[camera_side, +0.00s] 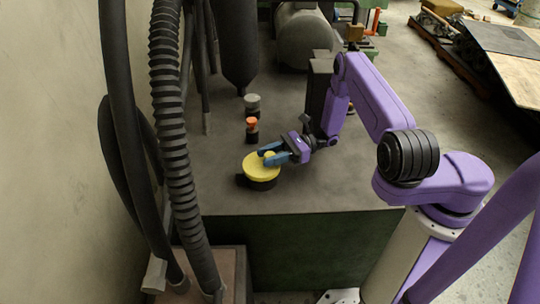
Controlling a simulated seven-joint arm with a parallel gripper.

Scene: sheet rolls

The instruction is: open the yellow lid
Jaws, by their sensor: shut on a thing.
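The yellow lid (258,171) is a round disc with a small raised knob. It sits on a dark, low round container (262,186) near the left front of the bench top. My gripper (271,156) reaches in from the right, with its blue fingers at the knob on top of the lid. The fingers are shut on the knob, which they partly hide. The lid looks level on the container; I cannot tell whether there is a gap between them.
Behind the lid stand a dark jar with an orange cap (252,127) and one with a grey cap (252,103). Thick black hoses (172,130) hang at the left. The bench top (330,185) is clear to the right and in front.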

